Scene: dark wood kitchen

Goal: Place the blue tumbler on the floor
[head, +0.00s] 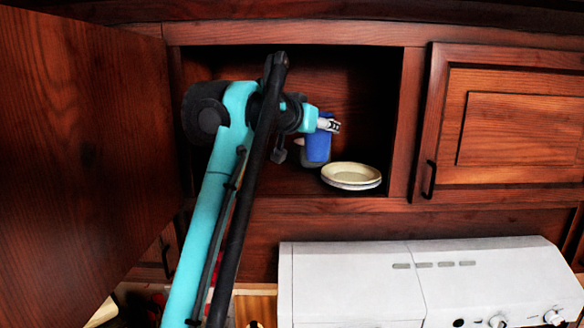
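The blue tumbler (318,147) is inside the open wall cabinet, left of the stacked plates, and looks upright. My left arm reaches up into the cabinet, and my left gripper (317,133) is at the tumbler. One pale finger lies across its upper right side and another pale tip shows at its left edge. I cannot tell whether the fingers press on it. The tumbler's top is partly hidden by the gripper, and I cannot tell whether its base touches the shelf. My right gripper is not in view. The floor is not clearly visible.
Pale plates (351,176) sit on the shelf (290,190) just right of the tumbler. The open cabinet door (85,140) stands on the left. A closed cabinet door (510,125) is on the right. A white appliance (350,285) with knobs is below.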

